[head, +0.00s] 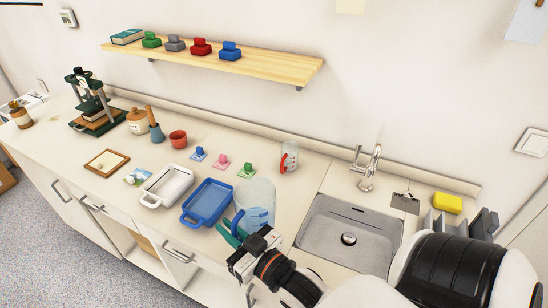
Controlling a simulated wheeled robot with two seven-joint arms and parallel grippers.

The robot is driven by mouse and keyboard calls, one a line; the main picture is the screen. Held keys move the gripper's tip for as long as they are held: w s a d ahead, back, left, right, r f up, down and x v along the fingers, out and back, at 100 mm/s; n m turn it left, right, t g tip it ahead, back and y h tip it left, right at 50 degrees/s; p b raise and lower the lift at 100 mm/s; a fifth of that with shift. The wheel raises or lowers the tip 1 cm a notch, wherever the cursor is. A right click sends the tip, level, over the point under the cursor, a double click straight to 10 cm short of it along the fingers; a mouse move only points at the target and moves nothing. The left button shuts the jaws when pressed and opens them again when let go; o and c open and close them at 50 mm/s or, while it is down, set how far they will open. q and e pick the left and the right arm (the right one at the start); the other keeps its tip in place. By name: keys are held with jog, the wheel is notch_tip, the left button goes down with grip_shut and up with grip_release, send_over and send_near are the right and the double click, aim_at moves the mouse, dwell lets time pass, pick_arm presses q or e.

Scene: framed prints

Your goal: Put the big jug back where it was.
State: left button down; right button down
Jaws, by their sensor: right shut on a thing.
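The big jug (258,193) is clear, with blue on its lower part. It stands or hangs just left of the sink and right of the blue tray; I cannot tell whether its base touches the counter. My right gripper (232,234) reaches in from the bottom right and is shut on the big jug at its near side, where the fingers partly hide it. A smaller clear jug with red on it (289,158) stands behind, near the wall. My left gripper is not in view.
A blue tray (188,222) and a white tray (149,205) lie left of the big jug. The sink (317,242) and tap (367,170) are to the right. Small coloured stamps and prints lie behind the trays. A wooden shelf (275,72) hangs above.

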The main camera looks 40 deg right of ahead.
jog(key=w+d+n+y+b, duration=0.1)
jog(key=w+d+b, duration=0.1)
jog(key=w+d, duration=0.8)
jog(key=shift+g, duration=0.3)
jog(key=f, duration=1)
jog(key=shift+d+f+p, duration=0.15)
jog(key=shift+d+p, duration=0.15)
jog(key=shift+p, duration=0.05)
jog(key=shift+f, duration=0.2)
jog(key=c, duration=1.5)
grip_release()
